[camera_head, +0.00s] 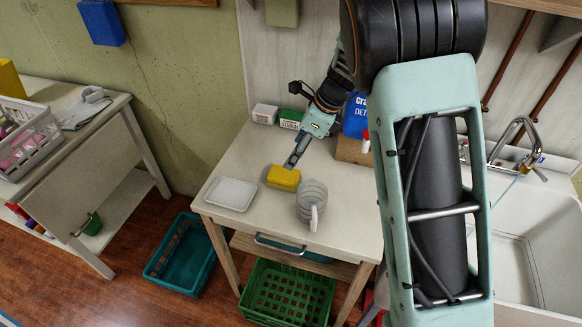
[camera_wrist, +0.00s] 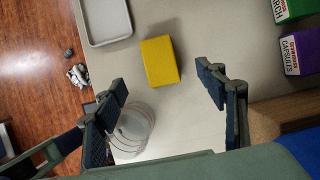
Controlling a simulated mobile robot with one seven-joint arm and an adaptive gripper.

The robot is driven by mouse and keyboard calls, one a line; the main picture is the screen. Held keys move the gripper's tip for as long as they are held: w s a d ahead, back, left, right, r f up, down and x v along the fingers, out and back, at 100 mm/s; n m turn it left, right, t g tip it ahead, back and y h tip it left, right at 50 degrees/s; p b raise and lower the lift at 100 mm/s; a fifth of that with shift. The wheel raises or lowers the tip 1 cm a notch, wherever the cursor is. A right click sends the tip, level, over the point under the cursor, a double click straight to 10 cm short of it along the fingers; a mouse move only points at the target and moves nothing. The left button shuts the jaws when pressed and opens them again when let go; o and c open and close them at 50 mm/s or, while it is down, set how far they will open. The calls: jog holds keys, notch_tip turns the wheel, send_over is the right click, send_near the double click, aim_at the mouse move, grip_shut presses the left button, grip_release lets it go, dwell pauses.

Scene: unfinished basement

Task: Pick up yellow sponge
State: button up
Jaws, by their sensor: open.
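The yellow sponge (camera_head: 283,178) lies on the small white table (camera_head: 250,225), between a white tray and a ribbed pitcher. In the wrist view the yellow sponge (camera_wrist: 161,61) lies flat on the tabletop, beyond the fingertips and roughly midway between them. My gripper (camera_head: 292,163) is above the table, just behind the sponge in the head view. In the wrist view my gripper (camera_wrist: 165,85) has its fingers wide apart with nothing between them. The fingers do not appear to touch the sponge.
A white tray (camera_head: 231,194) is left of the sponge; a clear ribbed pitcher (camera_head: 312,204) is right and front of it. Small boxes (camera_head: 291,119) and a blue detergent box (camera_head: 355,117) stand at the back. A sink (camera_head: 520,235) is at right. Bare tabletop surrounds the sponge.

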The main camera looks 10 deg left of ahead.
aim_at(285, 174)
jog(key=x, duration=0.6)
jog(key=shift+s+f, duration=0.15)
jog(key=shift+f, duration=0.15)
jog(key=shift+d+p+x, duration=0.2)
jog(key=shift+p+x, duration=0.1)
jog(key=shift+x, duration=1)
jog(key=shift+d+p+x, duration=0.15)
jog(key=shift+p+x, duration=0.1)
jog(key=shift+x, duration=1.1)
jog(key=shift+f, duration=0.15)
jog(key=shift+c, duration=0.6)
jog(key=c, duration=1.1)
notch_tip(285, 174, up, 10)
jog(key=shift+r+b, duration=0.1)
jog(key=shift+b, duration=0.2)
